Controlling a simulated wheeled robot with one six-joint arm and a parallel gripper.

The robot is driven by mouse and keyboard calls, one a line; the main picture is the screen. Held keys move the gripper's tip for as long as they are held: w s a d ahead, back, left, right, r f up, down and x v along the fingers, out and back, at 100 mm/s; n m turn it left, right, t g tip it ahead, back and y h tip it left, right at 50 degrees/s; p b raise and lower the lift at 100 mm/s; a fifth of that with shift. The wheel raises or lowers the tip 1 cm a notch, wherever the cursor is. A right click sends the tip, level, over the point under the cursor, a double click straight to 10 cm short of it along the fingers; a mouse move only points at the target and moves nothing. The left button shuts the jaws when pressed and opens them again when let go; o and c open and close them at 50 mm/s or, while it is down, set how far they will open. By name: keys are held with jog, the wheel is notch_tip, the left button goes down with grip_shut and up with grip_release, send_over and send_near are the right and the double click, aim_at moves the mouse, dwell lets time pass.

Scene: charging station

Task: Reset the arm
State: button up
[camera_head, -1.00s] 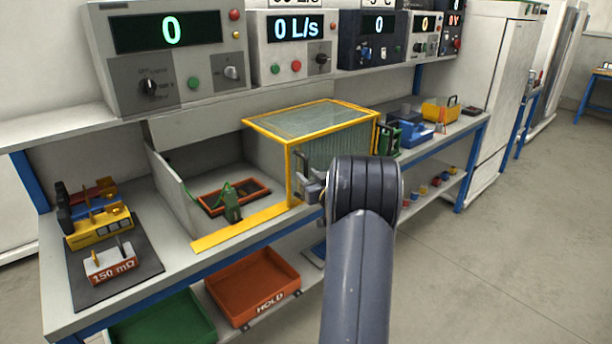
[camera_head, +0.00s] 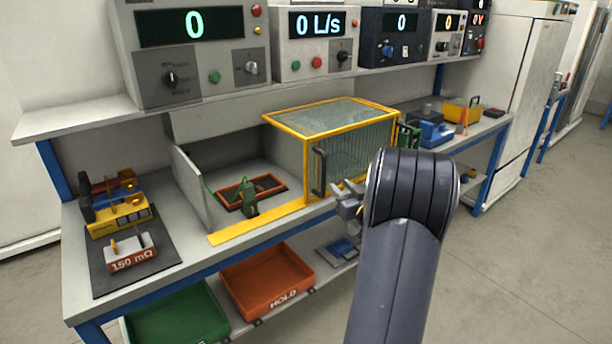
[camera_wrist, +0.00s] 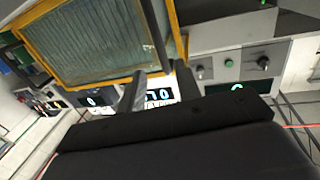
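My arm reaches up from the bottom of the head view, its dark rounded joint in front of the bench. My gripper (camera_head: 347,203) sticks out left of that joint, empty, in front of the bench edge and below right of the cage door's dark handle (camera_head: 319,172). In the wrist view my gripper (camera_wrist: 159,88) shows two fingers with a gap between them and nothing held. The yellow-framed cage (camera_head: 345,150) stands just behind it; it also fills the upper left of the wrist view (camera_wrist: 95,40). The gripper looks apart from the cage, though the exact distance is unclear.
Left of the cage is an open bay with a green clamp (camera_head: 249,194) on an orange-rimmed tray. A dark mat (camera_head: 110,280) holds yellow and white blocks. An orange HOLD bin (camera_head: 265,282) and green bin (camera_head: 175,320) sit below. Floor at right is clear.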

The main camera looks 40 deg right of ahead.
aim_at(325, 172)
jog(key=w, duration=0.3)
jog(key=w+d, duration=0.1)
jog(key=w, duration=0.6)
jog(key=shift+w+d+p, duration=0.35)
jog(key=shift+w+p, duration=0.05)
jog(key=shift+s+a, duration=0.15)
jog(key=shift+a, duration=0.4)
